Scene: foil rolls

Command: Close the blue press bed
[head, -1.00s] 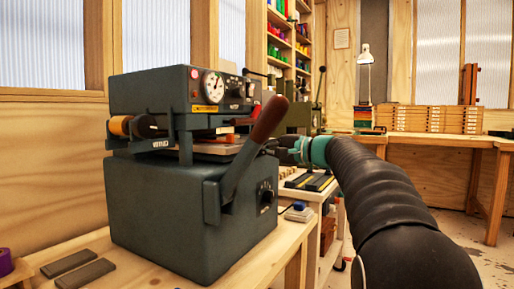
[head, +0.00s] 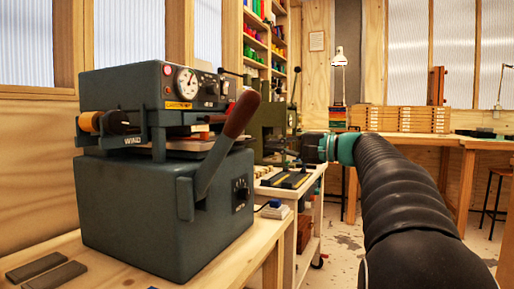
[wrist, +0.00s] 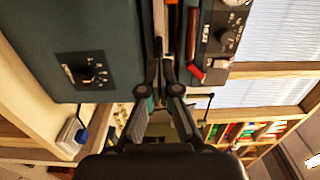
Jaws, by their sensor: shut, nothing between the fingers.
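The blue-grey press (head: 160,215) stands on the wooden bench at the left in the head view. Its bed (head: 185,146), a pale-topped plate, shows in the gap between the lower body and the upper head. The brown-handled lever (head: 242,114) slants up at the press's front right corner. My gripper (head: 283,152) is at the right of the press, apart from the lever in the picture. In the wrist view my gripper (wrist: 160,62) is shut and empty, its fingers pointing towards the gap between press body (wrist: 70,40) and head (wrist: 222,40). Whether it touches the press I cannot tell.
A green machine (head: 270,128) stands behind, on a white cart (head: 304,215) with dark bars. Two dark bars (head: 46,268) lie at front left.

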